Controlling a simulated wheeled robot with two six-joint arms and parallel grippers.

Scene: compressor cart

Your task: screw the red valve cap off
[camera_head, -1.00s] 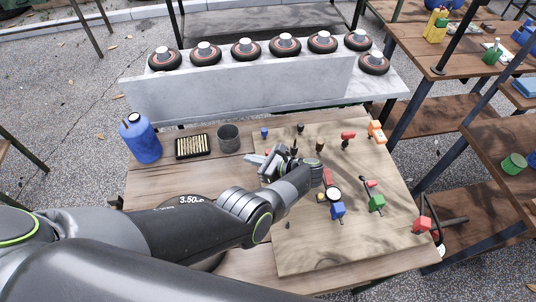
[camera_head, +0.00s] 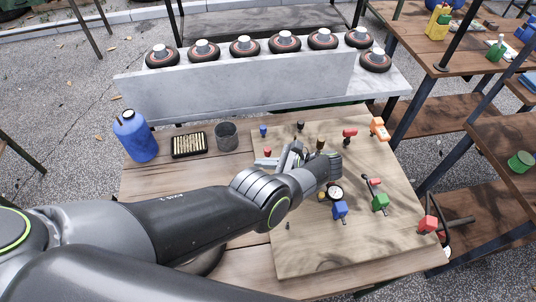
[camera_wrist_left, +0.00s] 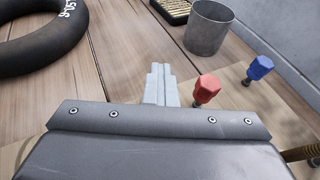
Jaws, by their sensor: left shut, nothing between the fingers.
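The red valve cap (camera_head: 267,153) stands on a short stem on the wooden board, near its left edge. It also shows in the left wrist view (camera_wrist_left: 207,88), upright, just right of my fingertips. My left gripper (camera_head: 266,162) is close beside the cap, on its near side in the head view. In the left wrist view its pale fingers (camera_wrist_left: 160,84) are together and empty, with a gap to the cap. My right gripper is out of view.
A blue cap (camera_head: 263,131) stands behind the red one. A grey cup (camera_head: 226,136), a tray of brass pieces (camera_head: 189,145) and a blue bottle (camera_head: 135,138) stand left of the board (camera_head: 300,262). Red, blue and green fittings and a gauge stand to the right.

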